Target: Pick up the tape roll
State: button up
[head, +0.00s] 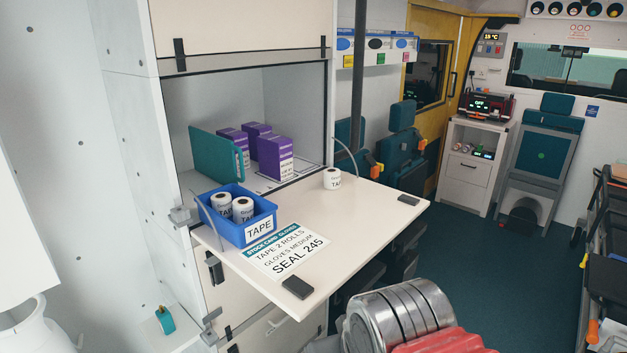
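A single white tape roll (332,179) stands upright on the fold-down shelf (345,225), near its back edge. Two more tape rolls (243,209) stand in a blue bin (227,232) labelled TAPE, at the shelf's left end. A printed stock card (284,251) lies flat in front of the bin and reads "TAPE 2 ROLLS, GLOVES MEDIUM, SEAL 245". Silver and red parts of my arm show at the bottom, in front of the shelf and apart from every roll. My gripper's fingers are not in view.
Purple boxes (275,158) and a teal folder-like item (214,153) stand in the open cupboard behind the shelf. Dark pads (297,287) sit at the shelf's front corners. A dark vertical pole (358,80) rises behind the shelf. The shelf's right half is mostly clear.

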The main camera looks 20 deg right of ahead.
aim_at(331, 175)
jog(key=u, duration=5.45)
jog(key=i, duration=0.1)
jog(key=z, duration=1.7)
jog(key=k, duration=1.6)
